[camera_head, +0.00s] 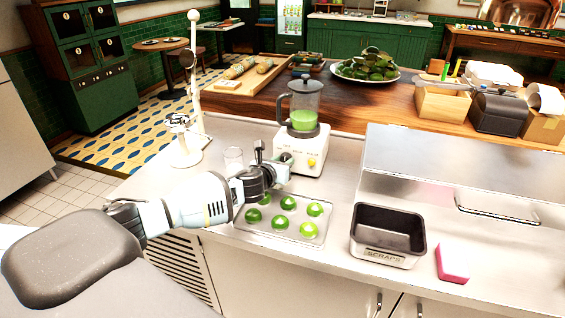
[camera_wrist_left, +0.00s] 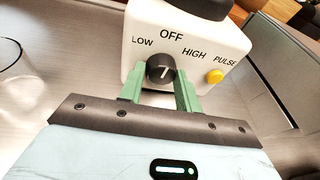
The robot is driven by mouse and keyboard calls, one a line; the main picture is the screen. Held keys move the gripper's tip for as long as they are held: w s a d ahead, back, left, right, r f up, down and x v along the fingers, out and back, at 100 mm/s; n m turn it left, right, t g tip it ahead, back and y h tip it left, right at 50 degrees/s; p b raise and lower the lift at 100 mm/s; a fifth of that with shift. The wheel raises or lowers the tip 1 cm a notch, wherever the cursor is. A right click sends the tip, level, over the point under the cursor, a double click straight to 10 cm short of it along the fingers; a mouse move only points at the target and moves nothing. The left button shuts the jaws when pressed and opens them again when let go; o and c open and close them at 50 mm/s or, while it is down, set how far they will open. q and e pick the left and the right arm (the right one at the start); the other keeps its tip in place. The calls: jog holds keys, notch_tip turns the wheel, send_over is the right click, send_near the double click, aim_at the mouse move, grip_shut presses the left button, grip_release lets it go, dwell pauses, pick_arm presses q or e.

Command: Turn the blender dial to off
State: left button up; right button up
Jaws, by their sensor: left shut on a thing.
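The blender (camera_head: 302,135) stands on the steel counter with green contents in its jug. Its white base also fills the top of the left wrist view (camera_wrist_left: 135,60). The front is marked LOW, OFF, HIGH and PULSE. The dark round dial (camera_wrist_left: 160,70) carries a white mark pointing up and slightly right, roughly towards OFF. My left gripper (camera_head: 281,161) is at the blender's front. In the left wrist view its green fingers (camera_wrist_left: 160,90) stand either side of the dial, shut on it. The yellow pulse button (camera_wrist_left: 215,76) is right of the dial. My right gripper is out of view.
A tray (camera_head: 295,237) of green limes lies just below my left gripper. A clear glass (camera_head: 233,160) stands left of the blender. A black scraps bin (camera_head: 388,232) and a pink sponge (camera_head: 453,263) are to the right. A white stand (camera_head: 187,150) is at left.

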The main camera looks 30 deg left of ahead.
pick_arm(q)
jog(key=shift+n, duration=0.4)
dwell(0.3)
jog(key=o, duration=0.7)
jog(key=shift+s, duration=0.1)
jog(key=shift+v, duration=3.8)
jog(key=shift+s, duration=0.1)
